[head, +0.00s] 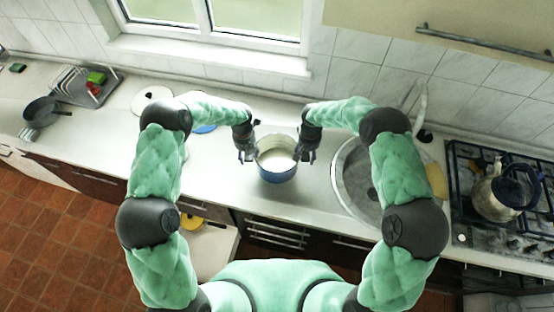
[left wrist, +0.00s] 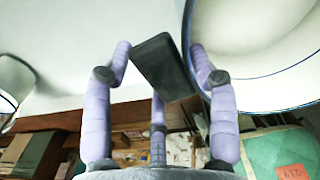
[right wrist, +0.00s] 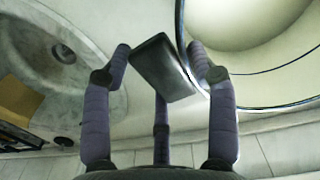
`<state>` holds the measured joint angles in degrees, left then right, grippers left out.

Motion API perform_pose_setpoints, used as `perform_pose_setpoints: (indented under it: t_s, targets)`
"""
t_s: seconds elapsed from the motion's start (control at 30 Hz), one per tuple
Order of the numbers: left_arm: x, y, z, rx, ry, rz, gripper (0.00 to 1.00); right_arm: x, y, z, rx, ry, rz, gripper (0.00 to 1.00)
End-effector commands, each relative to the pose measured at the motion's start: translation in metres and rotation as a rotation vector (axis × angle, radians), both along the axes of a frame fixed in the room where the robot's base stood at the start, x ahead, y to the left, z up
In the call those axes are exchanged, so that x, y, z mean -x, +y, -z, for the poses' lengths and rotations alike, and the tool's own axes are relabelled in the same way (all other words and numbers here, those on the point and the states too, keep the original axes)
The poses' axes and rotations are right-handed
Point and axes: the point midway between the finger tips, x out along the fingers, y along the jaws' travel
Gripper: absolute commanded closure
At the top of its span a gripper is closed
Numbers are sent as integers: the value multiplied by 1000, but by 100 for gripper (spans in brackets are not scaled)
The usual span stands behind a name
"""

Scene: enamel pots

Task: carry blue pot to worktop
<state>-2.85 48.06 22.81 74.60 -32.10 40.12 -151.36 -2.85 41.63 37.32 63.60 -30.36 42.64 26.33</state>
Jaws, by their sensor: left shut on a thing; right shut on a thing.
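The blue pot (head: 277,172) is upright between my two grippers in the middle of the head view, with a pale inside and a dark blue rim. My left gripper (head: 246,150) is shut on its left side and my right gripper (head: 305,152) on its right side. The pot's pale inside and rim fill the upper right of the left wrist view (left wrist: 255,40) and of the right wrist view (right wrist: 250,30). The pale worktop (head: 255,105) runs below and behind the pot. I cannot tell whether the pot's base touches it.
A round sink (head: 350,185) lies just right of the pot. A hob with a kettle (head: 490,195) is at far right. A white lid (head: 152,97), a dish rack (head: 75,92) and a dark pan (head: 42,111) are at left. A blue item (head: 204,128) lies behind my left arm.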

Motion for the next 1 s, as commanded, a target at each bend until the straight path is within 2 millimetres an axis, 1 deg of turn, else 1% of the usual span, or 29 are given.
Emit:
perform_pose_setpoints:
  t_s: [0.57,1.0]
  targets:
    - [0,0,1,-1,-1,0,100,-1,0,0,0,-2,1,100]
    - [0,0,18,0,0,-1,100,-1,0,18,0,-1,1,100]
